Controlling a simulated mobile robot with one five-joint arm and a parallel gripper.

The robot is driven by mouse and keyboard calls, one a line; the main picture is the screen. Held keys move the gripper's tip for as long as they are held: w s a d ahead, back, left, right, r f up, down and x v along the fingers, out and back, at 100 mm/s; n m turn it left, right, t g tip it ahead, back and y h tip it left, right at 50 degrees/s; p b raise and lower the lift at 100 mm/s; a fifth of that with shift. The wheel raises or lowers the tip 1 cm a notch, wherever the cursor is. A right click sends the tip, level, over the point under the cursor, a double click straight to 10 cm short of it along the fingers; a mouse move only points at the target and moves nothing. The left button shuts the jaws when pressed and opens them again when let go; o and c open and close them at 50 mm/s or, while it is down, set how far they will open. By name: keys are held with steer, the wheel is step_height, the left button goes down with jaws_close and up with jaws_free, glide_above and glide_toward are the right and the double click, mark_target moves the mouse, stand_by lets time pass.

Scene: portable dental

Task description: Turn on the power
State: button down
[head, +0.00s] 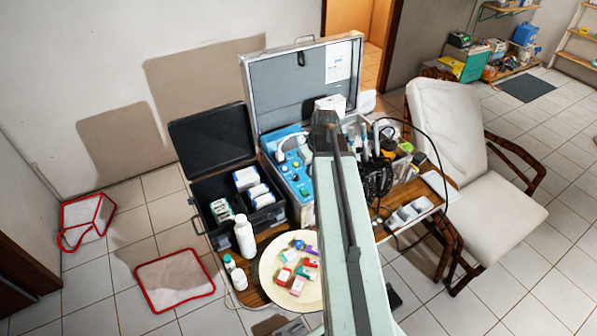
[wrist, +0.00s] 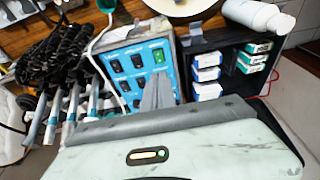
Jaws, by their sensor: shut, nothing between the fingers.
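The dental unit is an open metal case with a blue control panel (head: 299,182), left of my arm in the head view. In the wrist view the blue panel (wrist: 128,47) carries rows of black switches and one green switch (wrist: 159,55) near its right edge. My gripper (wrist: 159,78) is shut and empty. Its tips show just below the green switch in the picture; I cannot tell whether they touch the panel. In the head view the end of my arm hides the fingers and part of the unit. Whether the green switch is lit is unclear.
A black case (head: 232,172) with small boxes stands left of the unit. A white bottle (head: 244,236) and a cream plate (head: 271,273) with small coloured boxes stand in front. Black coiled hoses (wrist: 48,58) and handpieces lie beside the panel. A white chair (head: 452,125) stands right.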

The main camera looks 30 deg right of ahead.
steer(key=shift+w+d+r, duration=0.1)
steer(key=shift+d, duration=0.05)
steer(key=shift+w, duration=0.1)
steer(key=b, duration=1.4)
glide_toward(306, 193)
steer(key=x, duration=0.7)
steer(key=shift+r, duration=0.15)
